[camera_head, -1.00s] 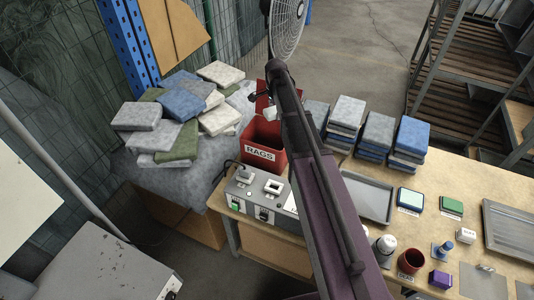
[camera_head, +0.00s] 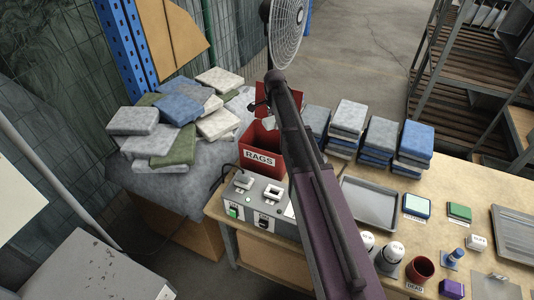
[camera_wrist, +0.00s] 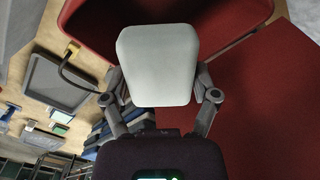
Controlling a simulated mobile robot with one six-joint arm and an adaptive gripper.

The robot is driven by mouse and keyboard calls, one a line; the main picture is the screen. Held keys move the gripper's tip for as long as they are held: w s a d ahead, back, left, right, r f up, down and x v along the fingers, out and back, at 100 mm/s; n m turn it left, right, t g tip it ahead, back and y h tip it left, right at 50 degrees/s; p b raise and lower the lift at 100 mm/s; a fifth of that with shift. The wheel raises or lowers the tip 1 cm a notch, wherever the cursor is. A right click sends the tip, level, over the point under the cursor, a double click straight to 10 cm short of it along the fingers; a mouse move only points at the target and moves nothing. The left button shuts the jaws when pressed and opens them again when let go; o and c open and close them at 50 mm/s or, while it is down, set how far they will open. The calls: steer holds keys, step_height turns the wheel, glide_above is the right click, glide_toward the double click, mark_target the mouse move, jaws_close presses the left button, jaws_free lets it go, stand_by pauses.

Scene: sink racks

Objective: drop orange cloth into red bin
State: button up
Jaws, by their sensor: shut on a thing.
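The red bin (camera_head: 247,138), labelled RAGS, stands at the back left of the bench, its red back panel raised. My gripper (camera_head: 263,112) is over the bin's opening, partly hidden by my arm. In the wrist view my gripper (camera_wrist: 166,96) is shut on a pale grey-white padded piece (camera_wrist: 158,62), which also shows as a small white patch in the head view (camera_head: 268,123). Red walls of the bin (camera_wrist: 270,110) fill much of the wrist view. I see no orange cloth in any view; the held piece looks pale, not orange.
Folded grey, blue and green cloths (camera_head: 178,118) are piled left of the bin. Folded stacks (camera_head: 380,135) stand to its right. A grey control box (camera_head: 262,205) is in front. A fan (camera_head: 285,30) stands behind. A grey tray (camera_head: 370,203) lies on the bench.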

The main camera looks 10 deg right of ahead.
steer(key=shift+f, duration=0.15)
steer(key=shift+f+b, duration=2.85)
steer(key=shift+b, duration=0.1)
steer(key=o, duration=0.9)
steer(key=shift+c, duration=0.2)
steer(key=shift+r, duration=0.15)
